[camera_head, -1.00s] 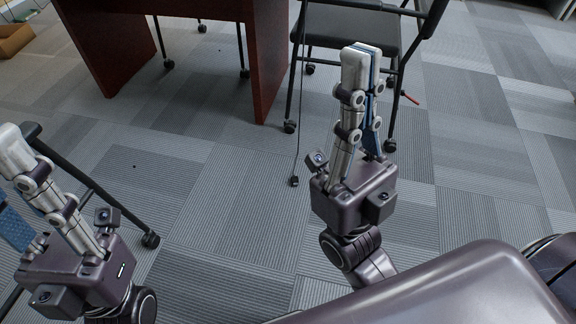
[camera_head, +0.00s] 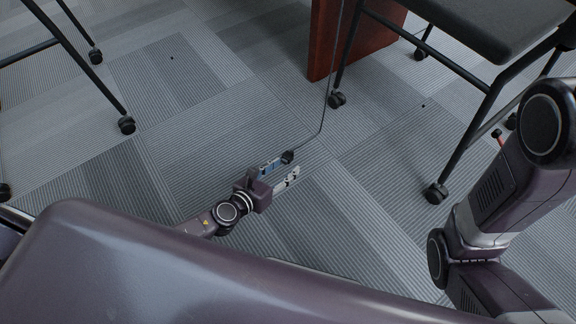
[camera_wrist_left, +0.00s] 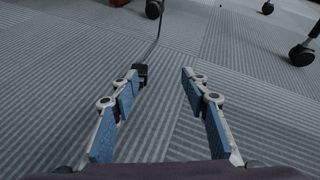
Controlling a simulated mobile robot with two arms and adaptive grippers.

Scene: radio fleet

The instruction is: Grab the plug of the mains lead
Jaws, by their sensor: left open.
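The mains lead (camera_head: 334,80) hangs down beside the red-brown desk and runs along the carpet to its black plug (camera_head: 288,156). In the left wrist view the plug (camera_wrist_left: 140,73) lies on the carpet just beyond the tip of the left-hand finger, off the middle of the gap. I cannot tell whether they touch. My left gripper (camera_head: 285,170) is open and low over the carpet; its two blue-padded fingers (camera_wrist_left: 160,73) show wide apart with nothing between them. My right arm stands at the right of the head view; its gripper is out of the picture.
A black chair (camera_head: 500,30) on casters stands at the right, with a caster (camera_head: 337,100) close to the lead. The desk's red-brown panel (camera_head: 325,45) is at the top. Another wheeled frame (camera_head: 100,75) stands at the upper left. Carpet around the plug is clear.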

